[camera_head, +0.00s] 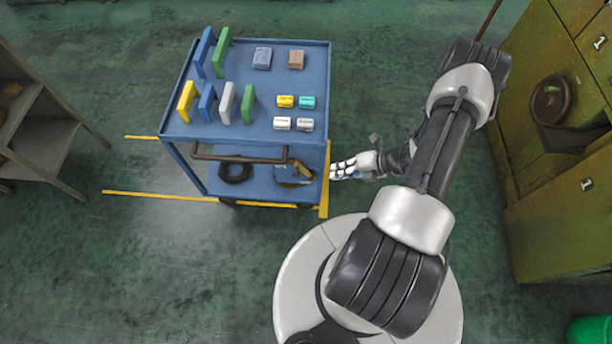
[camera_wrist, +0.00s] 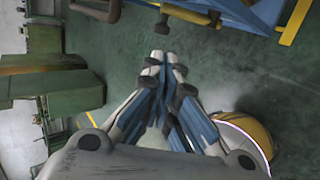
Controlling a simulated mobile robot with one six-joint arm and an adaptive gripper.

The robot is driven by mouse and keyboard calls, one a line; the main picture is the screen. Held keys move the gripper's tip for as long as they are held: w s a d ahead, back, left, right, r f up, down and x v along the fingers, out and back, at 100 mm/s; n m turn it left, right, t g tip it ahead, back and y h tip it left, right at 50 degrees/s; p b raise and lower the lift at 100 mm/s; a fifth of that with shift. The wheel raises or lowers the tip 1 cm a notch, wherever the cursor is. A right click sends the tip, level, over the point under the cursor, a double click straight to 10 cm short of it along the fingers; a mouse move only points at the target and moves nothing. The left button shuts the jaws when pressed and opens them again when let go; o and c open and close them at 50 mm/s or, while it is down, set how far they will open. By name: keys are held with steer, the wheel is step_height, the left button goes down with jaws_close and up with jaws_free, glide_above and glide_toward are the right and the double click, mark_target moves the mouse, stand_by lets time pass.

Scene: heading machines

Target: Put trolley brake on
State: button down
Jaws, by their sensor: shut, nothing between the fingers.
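The blue trolley (camera_head: 245,60) stands inside yellow floor lines in the head view, with a brown push handle (camera_head: 240,155) on its near side. My gripper (camera_head: 334,172) is just right of the trolley's near right corner, low beside its lower shelf. In the wrist view my gripper (camera_wrist: 165,56) is shut and empty, its fingertips together. Part of the trolley's blue frame (camera_wrist: 235,12) shows at the top there, beyond the fingertips. A small dark piece (camera_wrist: 161,22) lies just past the tips; I cannot tell whether it is a brake pedal. I cannot make out the brake's state.
Several colored blocks stand on the trolley's top. A black ring (camera_head: 235,171) is on the lower shelf. A green cabinet (camera_head: 545,190) stands to the right, and a grey rack (camera_head: 40,130) to the left. The floor left of the trolley is clear.

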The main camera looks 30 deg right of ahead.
steer(key=b+x, duration=0.3)
steer(key=x, duration=1.1)
steer(key=shift+b, duration=0.3)
steer(key=shift+w, duration=0.1)
